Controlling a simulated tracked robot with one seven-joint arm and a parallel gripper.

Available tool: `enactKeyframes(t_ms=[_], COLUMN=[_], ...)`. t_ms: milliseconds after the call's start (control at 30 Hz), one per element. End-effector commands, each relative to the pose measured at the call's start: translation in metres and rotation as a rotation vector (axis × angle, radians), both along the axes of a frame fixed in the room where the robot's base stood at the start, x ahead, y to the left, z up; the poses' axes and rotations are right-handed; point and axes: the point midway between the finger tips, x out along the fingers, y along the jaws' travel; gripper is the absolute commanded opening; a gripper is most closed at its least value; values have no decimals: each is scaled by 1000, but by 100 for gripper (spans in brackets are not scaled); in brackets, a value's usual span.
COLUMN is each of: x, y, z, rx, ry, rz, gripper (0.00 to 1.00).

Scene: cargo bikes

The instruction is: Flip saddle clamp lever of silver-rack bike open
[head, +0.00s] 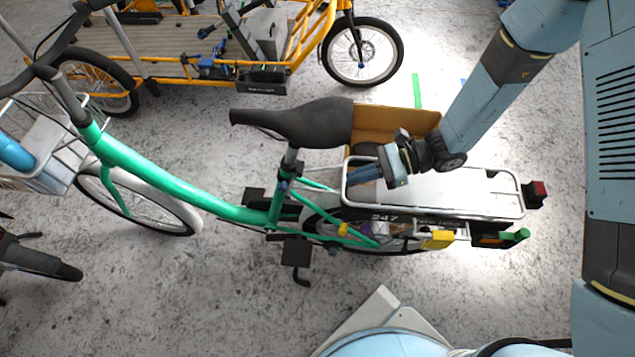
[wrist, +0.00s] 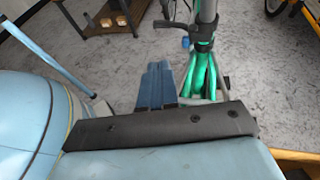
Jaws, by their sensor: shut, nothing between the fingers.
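The green bike (head: 190,190) stands side-on in the head view, with a black saddle (head: 295,122) and a silver rear rack (head: 455,188). Its seat post (wrist: 207,15) rises from the green frame in the wrist view. A small blue lever (head: 282,187) sits at the saddle clamp; it also shows in the wrist view (wrist: 185,41), left of the post. My gripper (head: 362,174) is over the front of the rack, right of the clamp and apart from it. Its blue fingers (wrist: 155,75) are together and hold nothing. The lever's exact angle is too small to tell.
A brown box (head: 385,123) is behind the rack, close to my arm. A yellow cargo bike (head: 300,45) stands at the back. Part of another dark bike (head: 40,262) shows at the left edge. Grey floor (head: 200,310) is clear in front.

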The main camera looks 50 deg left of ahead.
Motion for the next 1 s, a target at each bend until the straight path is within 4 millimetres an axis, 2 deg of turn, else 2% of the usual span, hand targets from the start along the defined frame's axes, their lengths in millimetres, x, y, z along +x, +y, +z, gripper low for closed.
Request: enactKeyframes(t_ms=[167,700,1000], x=[-15,-82,-106], y=[9,52,68], z=[-6,-32,-31], rx=[-1,1,2], ry=[1,0,-2], rz=[4,4,2], gripper=[0,0,0])
